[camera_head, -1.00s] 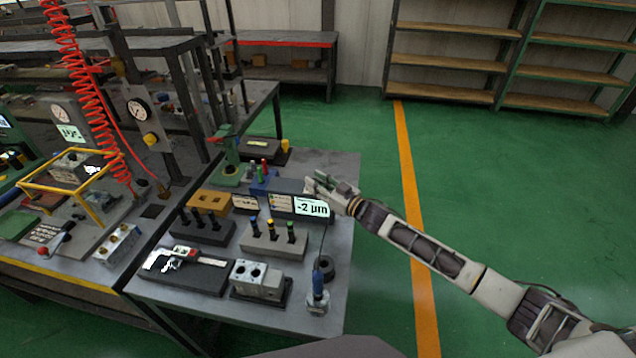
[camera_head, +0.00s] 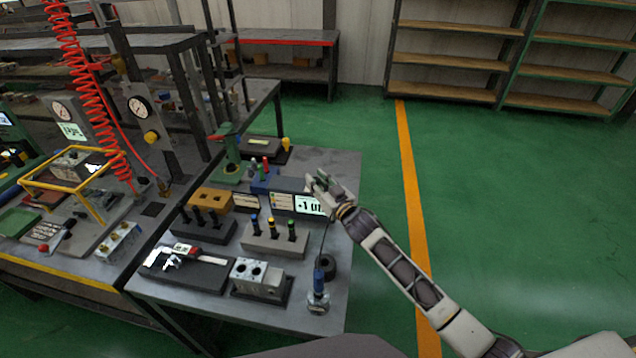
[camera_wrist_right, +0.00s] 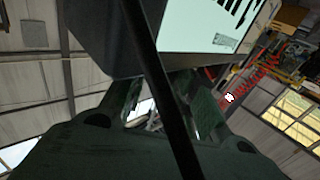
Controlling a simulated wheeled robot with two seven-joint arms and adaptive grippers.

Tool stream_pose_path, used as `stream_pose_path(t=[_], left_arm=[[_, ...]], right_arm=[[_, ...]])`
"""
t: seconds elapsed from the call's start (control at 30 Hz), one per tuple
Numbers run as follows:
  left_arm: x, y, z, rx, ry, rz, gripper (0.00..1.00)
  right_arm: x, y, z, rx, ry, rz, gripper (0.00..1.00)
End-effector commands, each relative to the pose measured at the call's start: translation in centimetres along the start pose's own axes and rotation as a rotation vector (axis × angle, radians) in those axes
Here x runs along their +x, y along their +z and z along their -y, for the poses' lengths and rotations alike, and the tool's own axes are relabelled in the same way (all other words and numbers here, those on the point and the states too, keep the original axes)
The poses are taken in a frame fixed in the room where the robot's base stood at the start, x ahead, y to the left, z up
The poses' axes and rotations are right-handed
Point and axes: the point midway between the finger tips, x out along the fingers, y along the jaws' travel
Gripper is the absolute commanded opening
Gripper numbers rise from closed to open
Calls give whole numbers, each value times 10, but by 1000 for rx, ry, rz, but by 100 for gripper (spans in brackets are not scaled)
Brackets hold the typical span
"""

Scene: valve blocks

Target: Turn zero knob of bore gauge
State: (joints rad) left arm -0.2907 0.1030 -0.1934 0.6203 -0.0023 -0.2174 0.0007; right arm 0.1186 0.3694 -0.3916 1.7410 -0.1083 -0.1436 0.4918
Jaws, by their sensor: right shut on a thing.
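The bore gauge's dark display box (camera_head: 283,186) stands at the right rear of the grey table. Its pale screen (camera_head: 309,205) shows a reading that looks like -1 µm. The gauge's blue-handled probe (camera_head: 319,281) stands upright at the front right, with a thin dark cable rising towards the box. My right gripper (camera_head: 319,183) is at the right end of the box, shut on the zero knob, which its fingers hide. In the right wrist view the fingers (camera_wrist_right: 165,105) are close below the box (camera_wrist_right: 105,35), and a dark strip crosses in front. My left gripper is not in view.
Left of the box is a tan block (camera_head: 211,199). In front are a grey stand with colour-topped pins (camera_head: 274,242), a caliper on a dark base (camera_head: 186,270) and a metal valve block (camera_head: 258,279). Green floor right of the table is free.

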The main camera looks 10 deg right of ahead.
Motion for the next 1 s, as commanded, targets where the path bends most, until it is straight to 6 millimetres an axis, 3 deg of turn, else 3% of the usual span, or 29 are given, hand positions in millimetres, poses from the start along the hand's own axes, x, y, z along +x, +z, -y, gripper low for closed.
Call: stream_pose_path(t=[0.03,1.0], left_arm=[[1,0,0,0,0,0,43],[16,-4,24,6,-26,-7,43]], right_arm=[[2,-8,5,7,5,-19,3],[1,-8,4,3,212,-15,3]])
